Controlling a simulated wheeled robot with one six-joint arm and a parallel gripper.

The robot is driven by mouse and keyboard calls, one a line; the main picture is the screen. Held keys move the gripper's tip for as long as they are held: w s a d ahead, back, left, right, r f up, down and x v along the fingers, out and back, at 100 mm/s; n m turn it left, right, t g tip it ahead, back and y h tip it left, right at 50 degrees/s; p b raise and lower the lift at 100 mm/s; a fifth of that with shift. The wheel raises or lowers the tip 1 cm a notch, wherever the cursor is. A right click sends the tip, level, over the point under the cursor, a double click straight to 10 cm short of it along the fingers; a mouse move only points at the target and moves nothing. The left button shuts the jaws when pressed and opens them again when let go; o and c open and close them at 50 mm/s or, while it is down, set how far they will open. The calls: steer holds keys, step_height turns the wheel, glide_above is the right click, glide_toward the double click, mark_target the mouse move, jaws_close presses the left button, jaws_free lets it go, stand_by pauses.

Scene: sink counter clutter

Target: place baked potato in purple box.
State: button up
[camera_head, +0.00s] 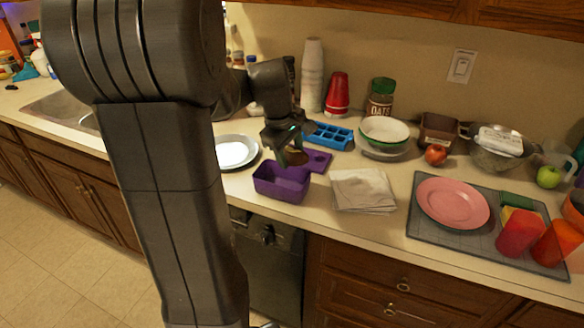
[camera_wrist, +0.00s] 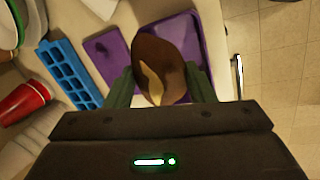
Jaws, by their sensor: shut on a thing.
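The baked potato, brown with a pale yellow split, is between my gripper's fingers (camera_wrist: 160,88) in the wrist view; the potato (camera_wrist: 165,50) covers part of the box behind it. My gripper (camera_head: 292,158) is shut on the potato (camera_head: 298,157), which shows only partly in the head view, just behind and above the purple box. The open purple box (camera_head: 281,190) sits near the counter's front edge; it also shows in the wrist view (camera_wrist: 190,28). The box's visible interior looks empty. A flat purple piece, perhaps its lid (camera_head: 318,160), lies behind it.
A blue ice tray (camera_head: 328,136) lies behind the flat purple piece. A white plate (camera_head: 236,151) is left of the box and a folded cloth (camera_head: 362,190) is right of it. A red cup (camera_head: 338,94) and white cups (camera_head: 312,75) stand at the wall.

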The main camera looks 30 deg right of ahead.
step_height(320, 180, down, 4)
steer(key=shift+f, duration=0.1)
stand_by(0.4)
steer(key=shift+f+b, duration=0.4)
steer(key=shift+f, duration=0.2)
steer(key=o, duration=0.8)
steer(key=shift+s, duration=0.1)
steer(key=shift+r, duration=0.1)
steer(key=shift+r, duration=0.3)
steer(key=p+v, duration=0.1)
steer(key=v, duration=1.1)
steer(key=shift+r, duration=0.3)
